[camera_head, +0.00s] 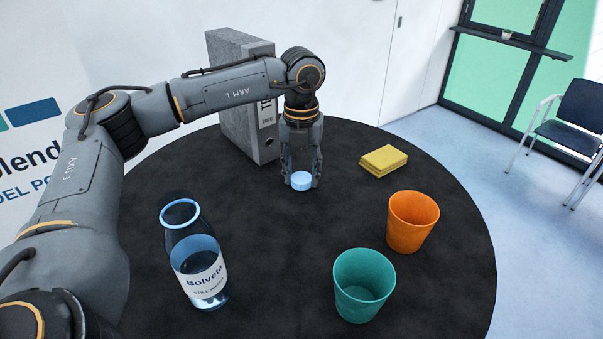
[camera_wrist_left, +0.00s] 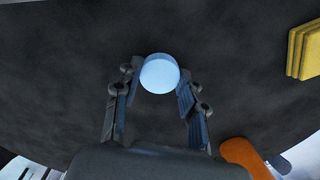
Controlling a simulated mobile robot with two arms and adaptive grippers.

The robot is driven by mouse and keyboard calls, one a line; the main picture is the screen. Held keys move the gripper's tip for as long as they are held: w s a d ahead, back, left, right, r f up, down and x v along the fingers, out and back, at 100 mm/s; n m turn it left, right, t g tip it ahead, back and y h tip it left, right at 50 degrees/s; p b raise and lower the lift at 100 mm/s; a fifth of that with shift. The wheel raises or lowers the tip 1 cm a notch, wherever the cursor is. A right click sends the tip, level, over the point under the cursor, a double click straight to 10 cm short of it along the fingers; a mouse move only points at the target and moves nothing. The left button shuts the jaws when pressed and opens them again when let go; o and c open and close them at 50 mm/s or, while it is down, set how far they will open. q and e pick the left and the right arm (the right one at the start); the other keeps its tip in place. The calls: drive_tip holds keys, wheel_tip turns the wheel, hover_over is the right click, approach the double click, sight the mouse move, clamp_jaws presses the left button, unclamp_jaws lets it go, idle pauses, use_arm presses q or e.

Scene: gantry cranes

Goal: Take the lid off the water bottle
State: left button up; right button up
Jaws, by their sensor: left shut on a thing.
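The water bottle (camera_head: 197,258) stands upright on the round dark table at the front left, with a pale blue ring at its open top and a "Bolveta" label. The light blue lid (camera_head: 301,181) is apart from the bottle, near the middle of the table. My left gripper (camera_head: 301,178) points down and is shut on the lid. The lid also shows between the fingertips in the left wrist view (camera_wrist_left: 159,73). Whether the lid touches the table is hard to tell. My right gripper is not in view.
A grey binder (camera_head: 240,95) stands behind my left gripper. A yellow sponge-like stack (camera_head: 383,160) lies to its right. An orange cup (camera_head: 411,222) and a teal cup (camera_head: 362,288) stand at the right and front. Bare table (camera_head: 290,245) lies between bottle and cups.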

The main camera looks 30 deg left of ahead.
sight(302, 177)
use_arm(q)
drive_tip(key=shift+f, duration=0.25)
drive_tip(key=o, duration=1.1)
drive_tip(key=shift+r, duration=0.1)
drive_tip(key=shift+o, duration=0.9)
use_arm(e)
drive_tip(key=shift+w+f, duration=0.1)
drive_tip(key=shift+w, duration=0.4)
use_arm(q)
wheel_tip(302, 177, up, 12)
drive_tip(key=p, duration=0.7)
drive_tip(key=shift+r+p, duration=0.15)
drive_tip(key=shift+p, duration=0.2)
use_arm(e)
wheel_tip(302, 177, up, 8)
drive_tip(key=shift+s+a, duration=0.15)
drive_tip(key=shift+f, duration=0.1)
